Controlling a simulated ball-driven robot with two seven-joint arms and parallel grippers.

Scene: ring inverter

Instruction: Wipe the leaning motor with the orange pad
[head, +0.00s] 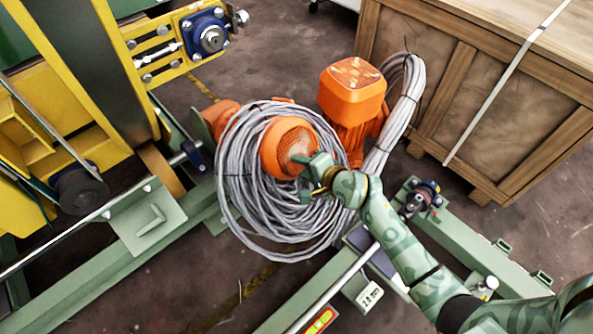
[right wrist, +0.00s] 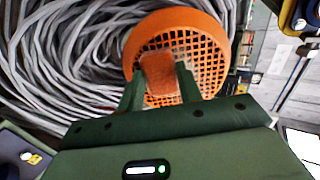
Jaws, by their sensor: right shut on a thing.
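An orange motor (head: 280,143) with a round fan grille lies tilted inside a coil of grey cable in the head view. Its grille (right wrist: 208,62) fills the upper middle of the right wrist view. My right gripper (head: 308,170) is at the grille's right side in the head view. In the right wrist view its two fingers are shut on a worn orange pad (right wrist: 159,72), which lies over the grille face. The pad looks to be against the grille, but firm contact cannot be told. The pad is mostly hidden in the head view. My left gripper is not in view.
Grey cable (head: 245,200) is looped around the motor. A second orange motor (head: 352,92) stands behind to the right. Green steel beams (head: 460,235) cross the floor, a yellow machine (head: 60,110) stands left, and a wooden crate (head: 480,90) is at the back right.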

